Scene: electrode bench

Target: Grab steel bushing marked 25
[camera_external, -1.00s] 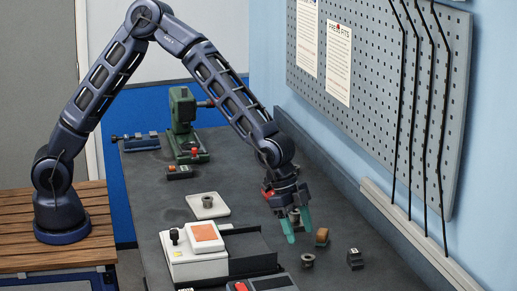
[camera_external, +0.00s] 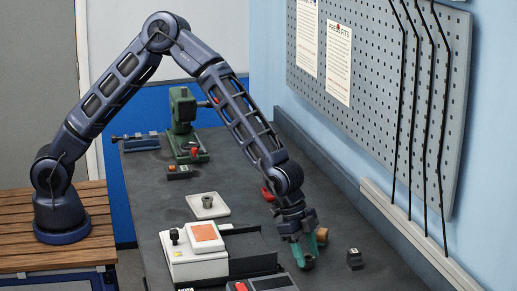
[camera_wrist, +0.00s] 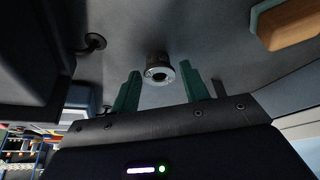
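A grey steel bushing (camera_wrist: 158,70), a flanged ring with a hole, shows in the wrist view between and just beyond my fingertips. I cannot read any mark on it. My gripper (camera_wrist: 160,77) is open, with one teal finger on each side of the bushing and visible gaps. In the external view my gripper (camera_external: 305,257) points down low over the right part of the bench and hides most of what is under it. Another bushing (camera_external: 207,201) stands on a pale square tray (camera_external: 222,212) further left.
A white device (camera_external: 190,262) with an orange pad stands left of the gripper. A green press (camera_external: 184,125) is at the back. The bench's right strip is mostly clear.

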